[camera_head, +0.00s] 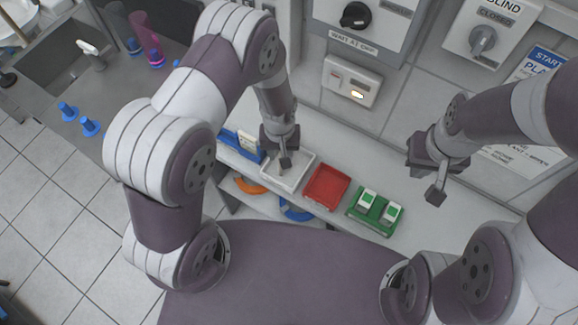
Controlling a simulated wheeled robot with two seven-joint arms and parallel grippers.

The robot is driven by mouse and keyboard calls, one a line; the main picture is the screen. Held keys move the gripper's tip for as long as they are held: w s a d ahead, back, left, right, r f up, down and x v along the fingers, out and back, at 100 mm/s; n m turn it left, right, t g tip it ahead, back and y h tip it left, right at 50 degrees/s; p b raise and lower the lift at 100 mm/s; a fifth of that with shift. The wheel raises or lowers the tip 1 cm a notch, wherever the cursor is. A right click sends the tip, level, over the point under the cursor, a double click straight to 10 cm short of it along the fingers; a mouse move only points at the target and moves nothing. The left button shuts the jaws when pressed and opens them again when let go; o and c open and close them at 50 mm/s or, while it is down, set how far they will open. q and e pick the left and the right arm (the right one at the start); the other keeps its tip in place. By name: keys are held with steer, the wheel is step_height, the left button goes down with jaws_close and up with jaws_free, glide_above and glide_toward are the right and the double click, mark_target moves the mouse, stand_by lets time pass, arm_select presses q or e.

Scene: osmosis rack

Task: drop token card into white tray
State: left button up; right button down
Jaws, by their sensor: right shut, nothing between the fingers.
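The white tray (268,179) sits on the pale shelf, left of the red tray. My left gripper (285,161) points down over this tray and hides part of its inside. Its fingers are small and dark, so I cannot tell whether they are open or hold anything. A white card with a yellow edge (247,143) stands in a blue holder (240,152) left of the tray; I cannot tell whether it is the token card. My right gripper (435,192) is shut and empty, above the shelf at the right.
A red tray (326,187) lies right of the white tray. Beyond it, a green tray (374,214) holds two green-and-white pieces. Orange (250,187) and blue (295,210) curved items lie on the lower shelf. A wall panel with knobs (356,15) stands behind. The shelf's right part is clear.

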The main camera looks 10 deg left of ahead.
arm_select(q)
steer(key=shift+w+d+f, duration=0.1)
steer(key=shift+w, duration=0.15)
step_height(320, 180, up, 13)
steer(key=b, duration=0.2)
steer(key=shift+f, duration=0.15)
arm_select(e)
steer(key=shift+w+f, duration=0.2)
steer(key=shift+f, duration=1)
arm_select(q)
steer(key=s+a+r+m+t+b, duration=0.1)
steer(key=s+a+r+m+b, duration=0.1)
steer(key=s+a+r, duration=0.2)
steer(key=s+a, duration=0.3)
steer(key=s, duration=0.1)
steer(key=shift+s+a, duration=0.2)
steer(key=shift+s, duration=0.15)
arm_select(e)
steer(key=shift+f, duration=0.85)
